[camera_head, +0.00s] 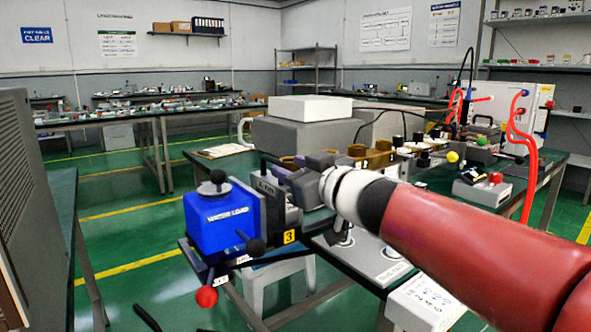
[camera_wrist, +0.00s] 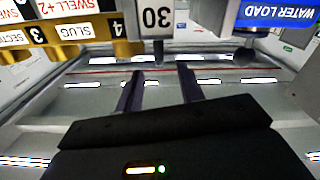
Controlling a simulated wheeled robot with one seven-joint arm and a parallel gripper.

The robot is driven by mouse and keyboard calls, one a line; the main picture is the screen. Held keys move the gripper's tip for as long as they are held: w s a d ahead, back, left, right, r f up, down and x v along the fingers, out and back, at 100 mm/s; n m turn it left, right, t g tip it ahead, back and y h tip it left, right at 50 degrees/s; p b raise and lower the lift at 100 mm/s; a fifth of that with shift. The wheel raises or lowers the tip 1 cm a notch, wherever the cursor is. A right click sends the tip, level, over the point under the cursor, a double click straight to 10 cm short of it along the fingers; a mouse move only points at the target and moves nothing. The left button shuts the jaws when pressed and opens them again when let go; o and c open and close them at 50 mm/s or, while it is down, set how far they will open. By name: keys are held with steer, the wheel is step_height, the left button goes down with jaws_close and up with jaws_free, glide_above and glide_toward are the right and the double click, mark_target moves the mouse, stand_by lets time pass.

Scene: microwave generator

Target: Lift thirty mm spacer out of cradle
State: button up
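The spacer is a grey block marked "30" (camera_wrist: 157,18) at the top of the wrist view, only partly in frame. My gripper (camera_wrist: 160,71) has its two dark fingers apart, with an empty gap between them. The spacer stands beyond the fingertips, roughly in line with the gap; I see no contact. A yellow-ochre cradle (camera_wrist: 75,51) with numbered labels is left of it in the wrist view. Ochre cradles (camera_head: 378,160) also show in the head view behind my wrist. My gripper (camera_head: 298,183) there is partly hidden, and I cannot make out the spacer.
The blue water load (camera_head: 222,218) with black knobs and a red ball stands left of my gripper; it also shows at the wrist view's top right (camera_wrist: 275,14). A grey box (camera_head: 300,138) stands behind. Red hoses (camera_head: 520,150) hang at right.

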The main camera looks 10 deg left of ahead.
mark_target(262, 156)
steer(key=x, duration=0.7)
steer(key=shift+w+a, duration=0.1)
steer(key=shift+w, duration=0.05)
steer(key=shift+c, duration=0.4)
jaws_close()
stand_by(0.9)
